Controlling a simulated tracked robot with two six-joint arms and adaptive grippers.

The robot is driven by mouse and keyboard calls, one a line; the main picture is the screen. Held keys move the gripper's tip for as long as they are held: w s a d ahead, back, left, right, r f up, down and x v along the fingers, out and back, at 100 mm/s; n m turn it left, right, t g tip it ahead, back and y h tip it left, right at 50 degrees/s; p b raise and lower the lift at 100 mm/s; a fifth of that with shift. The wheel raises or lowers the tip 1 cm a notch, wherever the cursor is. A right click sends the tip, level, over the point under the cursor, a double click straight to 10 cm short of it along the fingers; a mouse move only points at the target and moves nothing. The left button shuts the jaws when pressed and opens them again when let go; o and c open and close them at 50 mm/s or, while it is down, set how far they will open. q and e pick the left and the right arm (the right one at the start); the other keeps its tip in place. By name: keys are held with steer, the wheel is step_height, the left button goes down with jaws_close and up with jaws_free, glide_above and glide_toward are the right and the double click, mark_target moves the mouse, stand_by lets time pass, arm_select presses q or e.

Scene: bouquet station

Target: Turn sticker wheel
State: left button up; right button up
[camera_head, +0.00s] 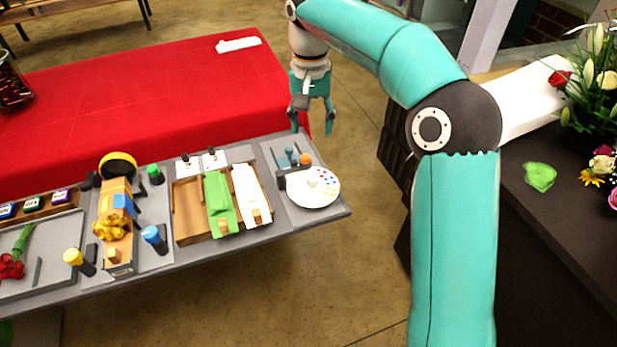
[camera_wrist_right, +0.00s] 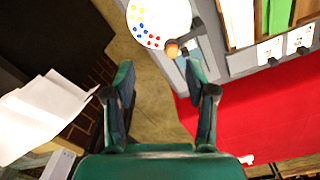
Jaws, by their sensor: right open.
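The sticker wheel (camera_head: 313,190) is a white disc with several small coloured dots. It lies at the right end of the grey bench in the head view, and it also shows at the top of the right wrist view (camera_wrist_right: 158,22), partly cut off. An orange knob (camera_head: 305,159) is beside the wheel, and it shows in the wrist view too (camera_wrist_right: 172,48). My right gripper (camera_head: 312,126) is open and empty, held above and beyond the bench's far right corner, apart from the wheel. Its two fingers frame bare floor in the wrist view (camera_wrist_right: 160,82). My left gripper is not in view.
The grey bench (camera_head: 185,258) also holds a wooden tray with green and white pieces (camera_head: 220,205) and a yellow-orange device (camera_head: 115,215). A red-covered table (camera_head: 140,95) stands behind. Flowers (camera_head: 600,100) stand at right.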

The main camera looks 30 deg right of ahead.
mark_target(313, 176)
step_height(313, 176, down, 15)
steer(key=shift+s+d+f+b, duration=0.1)
steer(key=shift+s+b, duration=0.05)
steer(key=shift+b, duration=0.2)
